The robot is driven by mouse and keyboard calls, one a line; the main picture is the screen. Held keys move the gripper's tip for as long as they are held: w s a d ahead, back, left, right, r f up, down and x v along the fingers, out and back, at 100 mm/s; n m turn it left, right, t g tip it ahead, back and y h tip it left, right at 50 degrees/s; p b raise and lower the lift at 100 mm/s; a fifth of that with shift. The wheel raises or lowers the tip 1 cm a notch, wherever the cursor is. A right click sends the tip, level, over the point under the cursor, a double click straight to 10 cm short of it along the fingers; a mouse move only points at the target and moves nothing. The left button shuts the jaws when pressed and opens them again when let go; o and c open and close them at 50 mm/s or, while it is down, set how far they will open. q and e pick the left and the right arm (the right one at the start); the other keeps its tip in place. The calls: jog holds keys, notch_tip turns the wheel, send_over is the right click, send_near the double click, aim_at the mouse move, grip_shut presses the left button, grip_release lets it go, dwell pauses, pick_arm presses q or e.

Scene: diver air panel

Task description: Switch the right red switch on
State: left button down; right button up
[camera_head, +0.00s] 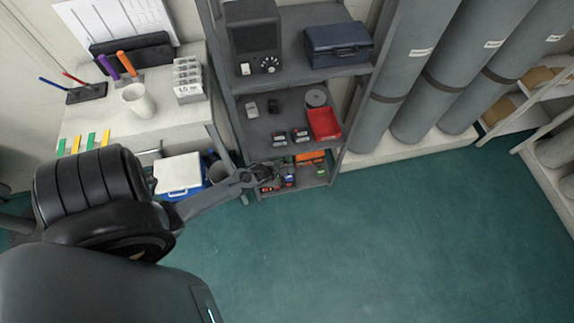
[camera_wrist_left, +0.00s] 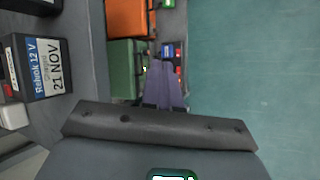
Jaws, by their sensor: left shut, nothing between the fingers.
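A small red part (camera_head: 289,184), likely a red switch, sits low on the bottom shelf, with a blue part next to it. The wrist view shows a red part (camera_wrist_left: 167,51) beside a blue one, just beyond my finger tips. Another small red spot (camera_head: 268,188) lies to the left in the head view. Which of these is the right red switch is too small to tell, and so is its position. My left gripper (camera_head: 266,173) reaches in from the left to the front of the bottom shelf. Its fingers (camera_wrist_left: 163,72) are shut and empty; contact cannot be seen.
Orange (camera_wrist_left: 127,18) and green (camera_wrist_left: 122,66) boxes stand beside the fingers. The middle shelf (camera_head: 272,134) overhangs the spot and holds a red tray (camera_head: 324,124). The green floor (camera_head: 400,230) is clear to the right.

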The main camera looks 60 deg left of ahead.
pick_arm(q)
jog(key=w+a+f+b, duration=0.2)
jog(key=f+b, duration=0.6)
jog(key=w+a+f+n+b, duration=0.1)
jog(key=w+a+f+b, duration=0.1)
jog(key=f+b, duration=0.6)
jog(key=w+a+f+b, duration=0.2)
jog(key=w+f+b, duration=0.1)
jog(key=f+b, duration=0.6)
jog(key=shift+w+a+t+y+b, duration=0.3)
jog(key=shift+t+y+b, duration=0.05)
jog(key=shift+t+y, duration=0.05)
jog(key=shift+f, duration=0.1)
